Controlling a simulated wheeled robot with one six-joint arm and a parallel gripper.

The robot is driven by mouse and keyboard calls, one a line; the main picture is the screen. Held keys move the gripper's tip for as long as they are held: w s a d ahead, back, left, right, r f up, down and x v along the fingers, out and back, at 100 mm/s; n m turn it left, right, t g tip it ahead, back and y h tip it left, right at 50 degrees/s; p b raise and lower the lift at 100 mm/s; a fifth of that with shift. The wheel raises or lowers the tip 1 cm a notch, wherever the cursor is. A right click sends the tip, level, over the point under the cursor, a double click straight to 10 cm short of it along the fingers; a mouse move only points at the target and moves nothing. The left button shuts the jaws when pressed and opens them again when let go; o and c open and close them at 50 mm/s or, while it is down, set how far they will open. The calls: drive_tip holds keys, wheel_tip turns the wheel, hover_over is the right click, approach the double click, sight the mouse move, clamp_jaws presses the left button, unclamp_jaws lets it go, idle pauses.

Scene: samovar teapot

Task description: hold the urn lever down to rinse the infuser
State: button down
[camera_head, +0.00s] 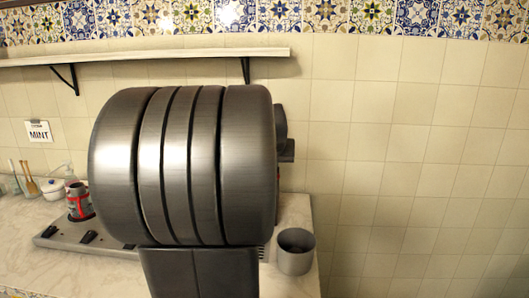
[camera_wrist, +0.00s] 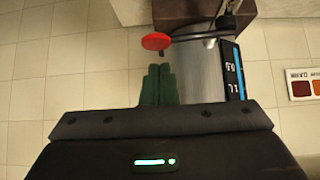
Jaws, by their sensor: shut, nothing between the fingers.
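In the wrist view my gripper (camera_wrist: 159,70) is shut and empty, its green fingers pressed together. Just beyond the fingertips is a red round knob (camera_wrist: 156,41) at the end of a dark rod (camera_wrist: 200,37), which looks like the urn lever. A small gap shows between fingertips and knob in the picture; I cannot tell whether they touch. A blue-and-white marked strip (camera_wrist: 235,70) stands to the right of the rod. In the head view the middle is blocked, so the lever and my gripper are hidden there. I cannot make out the infuser or any water flow.
In the head view a grey metal cup (camera_head: 296,253) stands at the counter's right end. A red-and-grey vessel (camera_head: 79,203) stands on a flat panel at left. A white lidded pot (camera_head: 52,190) is behind it. A shelf (camera_head: 150,57) runs above; the right side is bare wall.

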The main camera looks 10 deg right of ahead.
drive_tip(key=shift+s+f, duration=0.1)
drive_tip(key=shift+f, duration=0.8)
drive_tip(key=f, duration=0.1)
drive_tip(key=f+y, duration=0.1)
drive_tip(key=f+m+y, duration=0.1)
drive_tip(key=shift+s+d+f+t, duration=0.1)
drive_tip(key=shift+d+t, duration=0.2)
drive_tip(key=shift+d, duration=0.1)
idle(3.4)
drive_tip(key=shift+r+p, duration=0.45)
drive_tip(key=shift+r, duration=0.4)
